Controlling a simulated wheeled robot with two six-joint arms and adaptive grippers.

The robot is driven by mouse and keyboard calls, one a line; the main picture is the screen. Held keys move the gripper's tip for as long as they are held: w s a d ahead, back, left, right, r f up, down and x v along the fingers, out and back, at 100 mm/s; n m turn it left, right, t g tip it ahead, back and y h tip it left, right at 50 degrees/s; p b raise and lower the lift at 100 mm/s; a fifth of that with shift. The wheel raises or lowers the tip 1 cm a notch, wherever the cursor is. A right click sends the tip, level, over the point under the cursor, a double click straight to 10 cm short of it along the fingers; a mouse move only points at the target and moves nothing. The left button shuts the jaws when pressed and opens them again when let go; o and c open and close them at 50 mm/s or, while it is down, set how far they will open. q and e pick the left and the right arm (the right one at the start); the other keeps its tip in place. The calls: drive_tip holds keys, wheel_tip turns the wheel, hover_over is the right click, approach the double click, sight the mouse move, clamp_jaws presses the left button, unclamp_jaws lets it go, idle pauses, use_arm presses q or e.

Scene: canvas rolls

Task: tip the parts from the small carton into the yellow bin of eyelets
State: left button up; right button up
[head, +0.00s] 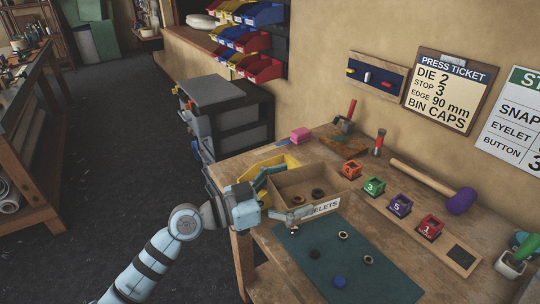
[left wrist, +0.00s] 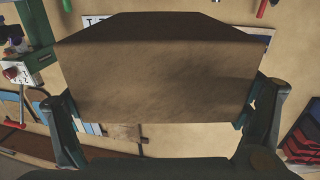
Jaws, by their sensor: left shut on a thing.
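My left gripper (head: 279,196) is shut on the small carton (head: 330,184), with a finger on either side of it. The carton is open-topped brown cardboard, looks about level, and holds a few dark ring-shaped parts (head: 318,193). In the left wrist view the carton (left wrist: 160,80) fills the middle between the two fingers (left wrist: 158,125). The yellow bin (head: 262,167) shows behind and left of the carton, which hides most of it. A white label ending in "ELETS" (head: 325,207) shows just below the carton. My right gripper is not in view.
A dark green mat (head: 300,262) with several loose rings and a blue cap (head: 339,282) lies in front. Numbered coloured blocks (head: 401,205) stand in a row at right, with a purple-headed mallet (head: 461,201) behind. A pink block (head: 300,134) lies near the back edge.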

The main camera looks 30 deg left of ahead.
use_arm(q)
drive_tip(key=w+a+r+n+t+y+b, duration=0.1)
drive_tip(key=w+a+r, duration=0.3)
drive_tip(key=a, duration=0.4)
drive_tip(key=shift+w+r+n+t+y, duration=0.25)
drive_tip(key=shift+w+n+t+y, duration=0.35)
drive_tip(key=shift+y, duration=0.3)
drive_tip(key=w+a+f+n+p, duration=0.2)
drive_tip(key=a+n+p, duration=0.1)
drive_tip(key=n, duration=1)
drive_tip(key=w+a+f+n+p, duration=0.2)
drive_tip(key=a+f+n+p, duration=0.1)
drive_tip(key=n, duration=1)
drive_tip(key=shift+w+a, duration=0.15)
drive_tip(key=shift+a, duration=0.5)
